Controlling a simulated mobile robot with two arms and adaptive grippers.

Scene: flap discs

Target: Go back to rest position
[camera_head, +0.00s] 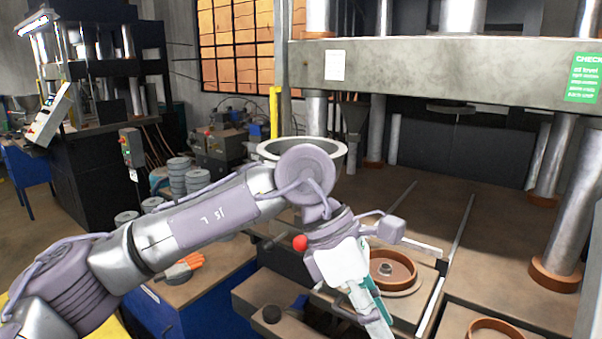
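My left arm reaches in from the left across the middle of the head view. Its gripper (378,318) points down and to the right, just left of a brown ring-shaped mould (402,280) on the press bed. The gripper is seen from the side and its tips are near the bottom of the picture, so the gap between the fingers is not clear. I see nothing plainly held in it. My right gripper is not in view.
The press has thick steel columns (563,215) and a heavy crossbeam (450,75). A white-rimmed round container (333,148) stands behind my arm. The press bed's back right is clear.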

